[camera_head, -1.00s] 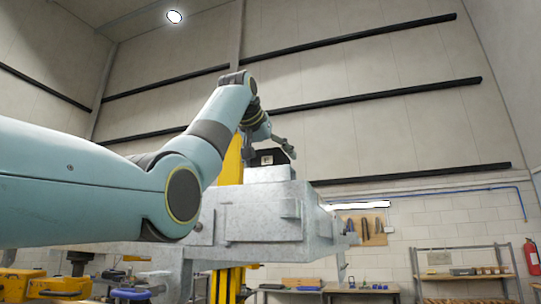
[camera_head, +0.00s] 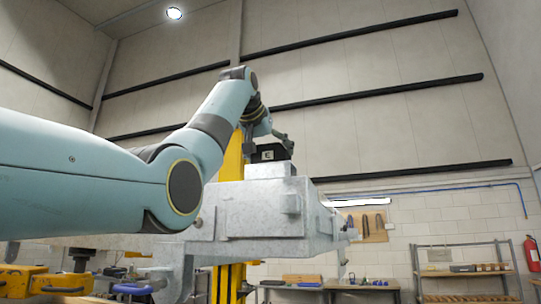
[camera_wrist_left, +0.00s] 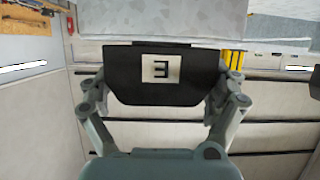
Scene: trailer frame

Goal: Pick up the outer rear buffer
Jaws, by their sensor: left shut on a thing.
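The outer rear buffer appears to be the black block with a white label marked E (camera_head: 268,156), at the top of the grey metal trailer frame (camera_head: 262,208). It also shows in the left wrist view (camera_wrist_left: 128,78), with its label facing the camera. My left gripper (camera_head: 272,146) is shut on this block, one finger at each side (camera_wrist_left: 160,88). In the wrist view the block's far edge meets a pale grey surface; I cannot tell whether they touch. My right gripper is not in view.
A yellow post (camera_head: 232,165) stands behind the frame. Yellow equipment (camera_head: 45,282) is at the lower left. Shelving (camera_head: 462,268) and a fire extinguisher (camera_head: 532,255) stand at the far right. Another dark thing (camera_wrist_left: 315,82) shows at the wrist view's right edge.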

